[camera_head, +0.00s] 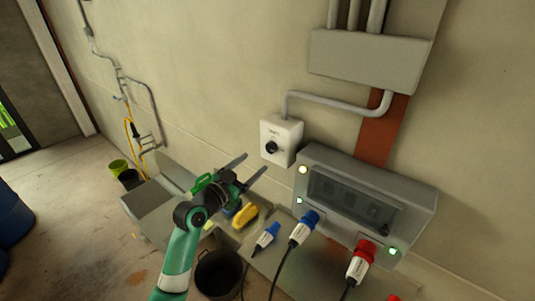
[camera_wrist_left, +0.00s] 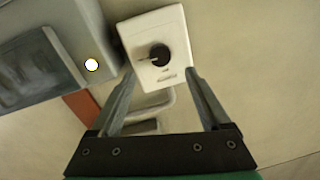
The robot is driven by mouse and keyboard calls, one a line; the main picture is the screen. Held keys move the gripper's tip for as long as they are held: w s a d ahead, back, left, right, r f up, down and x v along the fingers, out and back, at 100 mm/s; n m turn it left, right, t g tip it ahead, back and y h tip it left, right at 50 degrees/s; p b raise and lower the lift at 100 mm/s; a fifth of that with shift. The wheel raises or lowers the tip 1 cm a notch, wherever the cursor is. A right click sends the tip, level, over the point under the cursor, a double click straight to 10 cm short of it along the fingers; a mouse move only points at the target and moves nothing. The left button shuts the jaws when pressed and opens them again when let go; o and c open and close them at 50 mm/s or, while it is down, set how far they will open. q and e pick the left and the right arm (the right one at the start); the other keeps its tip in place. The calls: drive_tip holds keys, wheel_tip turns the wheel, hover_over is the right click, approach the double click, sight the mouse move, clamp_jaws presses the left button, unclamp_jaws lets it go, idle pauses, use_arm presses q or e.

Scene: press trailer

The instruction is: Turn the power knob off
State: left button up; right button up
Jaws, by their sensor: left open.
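The power knob (camera_head: 272,147) is a small black dial on a white wall box (camera_head: 287,131) in the head view. In the left wrist view the black knob (camera_wrist_left: 159,56) sits on the white box (camera_wrist_left: 177,33), beyond my fingertips. My left gripper (camera_head: 254,164) is open and empty, below and left of the box in the head view. Its two fingers (camera_wrist_left: 160,75) show in the wrist view, spread to either side below the knob and apart from it. My right gripper is in neither view.
A grey power panel (camera_head: 420,204) with lit lamps and blue and red plugs is right of the knob box. A conduit (camera_head: 335,101) runs from the box to a grey wall box (camera_head: 370,60). A yellow object (camera_head: 245,216) and a black bucket (camera_head: 219,270) are below.

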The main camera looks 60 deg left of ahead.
sight(270, 149)
use_arm(q)
drive_tip(key=x, duration=0.8)
drive_tip(key=shift+w+a, duration=0.15)
drive_tip(key=shift+w, duration=0.15)
clamp_jaws()
